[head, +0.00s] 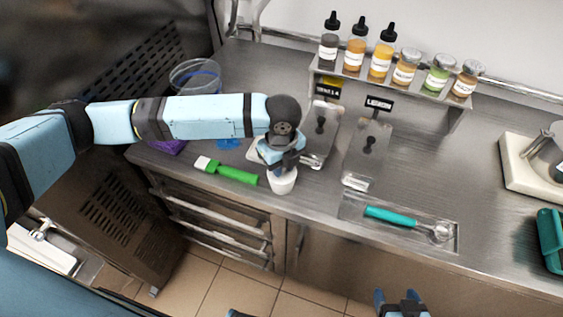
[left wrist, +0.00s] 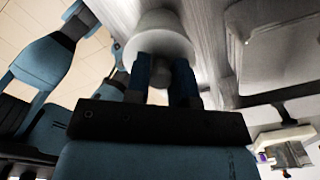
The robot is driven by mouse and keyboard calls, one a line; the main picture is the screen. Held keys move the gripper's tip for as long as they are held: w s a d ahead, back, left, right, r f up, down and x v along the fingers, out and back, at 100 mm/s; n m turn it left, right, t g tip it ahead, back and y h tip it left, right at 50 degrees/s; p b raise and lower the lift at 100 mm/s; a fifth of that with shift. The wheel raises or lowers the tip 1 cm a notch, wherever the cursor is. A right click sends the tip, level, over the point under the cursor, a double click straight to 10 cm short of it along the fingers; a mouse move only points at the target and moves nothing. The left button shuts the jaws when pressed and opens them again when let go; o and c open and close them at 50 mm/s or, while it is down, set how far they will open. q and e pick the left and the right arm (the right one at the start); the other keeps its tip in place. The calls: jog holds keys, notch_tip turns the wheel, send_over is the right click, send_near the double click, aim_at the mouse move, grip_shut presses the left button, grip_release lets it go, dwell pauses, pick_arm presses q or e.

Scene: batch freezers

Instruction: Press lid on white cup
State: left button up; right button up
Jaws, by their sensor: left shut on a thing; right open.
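The white cup (head: 283,185) stands upright near the counter's front edge in the head view. My left gripper (head: 284,169) is directly above it, pointing down, and hides the cup's top. In the left wrist view, my left gripper (left wrist: 161,80) is shut on the knob of a round white lid (left wrist: 160,43). The cup (left wrist: 159,18) shows just beyond the lid, in line with it. I cannot tell whether the lid is fully seated. My right gripper (head: 402,302) is open and empty at the bottom edge of the head view, away from the counter.
A green-handled brush (head: 233,173) lies just left of the cup. A teal-handled scoop (head: 392,216) lies in a shallow tray to the right. A rack (head: 395,84) with several bottles stands behind. A clear tub (head: 195,75) is at the back left.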

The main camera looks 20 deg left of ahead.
pick_arm(q)
jog(key=o, duration=1.4)
jog(key=shift+o, duration=0.2)
jog(key=shift+r, duration=0.15)
jog(key=shift+r+p, duration=0.5)
jog(key=shift+p, duration=0.2)
notch_tip(320, 180, up, 3)
jog(key=p, duration=0.3)
jog(key=shift+f, duration=0.1)
jog(key=shift+r+p, duration=0.7)
jog(key=shift+p, duration=0.15)
jog(key=shift+r+p, duration=0.75)
jog(key=shift+p, duration=0.15)
